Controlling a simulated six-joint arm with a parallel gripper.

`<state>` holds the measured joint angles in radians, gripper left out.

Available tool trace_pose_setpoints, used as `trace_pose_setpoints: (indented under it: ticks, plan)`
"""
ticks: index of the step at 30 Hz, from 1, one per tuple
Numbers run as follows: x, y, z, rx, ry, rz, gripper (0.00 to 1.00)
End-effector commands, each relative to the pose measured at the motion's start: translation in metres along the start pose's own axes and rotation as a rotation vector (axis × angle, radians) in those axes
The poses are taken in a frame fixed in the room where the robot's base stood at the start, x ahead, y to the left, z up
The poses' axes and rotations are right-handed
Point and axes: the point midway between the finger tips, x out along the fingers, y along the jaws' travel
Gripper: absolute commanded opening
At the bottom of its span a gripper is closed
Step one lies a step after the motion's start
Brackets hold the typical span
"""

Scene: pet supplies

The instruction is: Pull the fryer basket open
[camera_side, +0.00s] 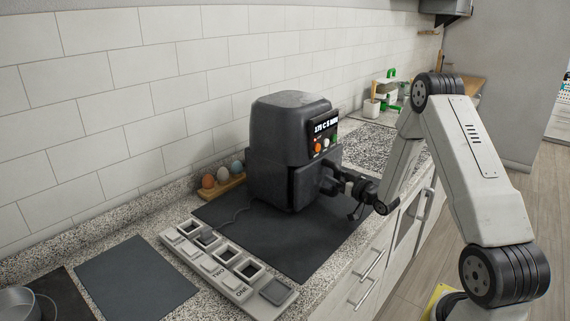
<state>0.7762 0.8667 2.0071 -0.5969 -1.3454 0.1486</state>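The black air fryer (290,150) stands upright on a dark mat on the counter, with a lit display and small coloured buttons on its front. Its basket (276,186) is the lower part of the body and looks pushed in. The basket handle juts from the front toward the right and is partly hidden by my gripper. My gripper (339,184) is at the handle, reaching in from the right. The dark fingers and dark handle blend together, so I cannot tell whether the fingers are closed on it.
Several eggs (208,182) sit in a wooden holder left of the fryer. A light tray with square compartments (225,262) lies in front of the dark mat (290,251). A dark board (135,278) and a pot (14,304) are at front left. The tiled wall is behind.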

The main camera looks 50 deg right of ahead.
Motion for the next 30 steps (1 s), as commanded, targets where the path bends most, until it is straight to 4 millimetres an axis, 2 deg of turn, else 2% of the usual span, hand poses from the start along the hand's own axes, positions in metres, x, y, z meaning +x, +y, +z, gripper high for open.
trace_pose_setpoints:
  ticks: [1, 6, 30]
  plan:
    - [-0.0001, 0.0001, 0.0, 0.0, 0.0, 0.0, 0.54]
    - [-0.0003, 0.0001, 0.0, 0.0, 0.0, 0.0, 0.0]
    - [-0.0003, -0.0001, -0.0001, 0.0, 0.001, -0.001, 0.0]
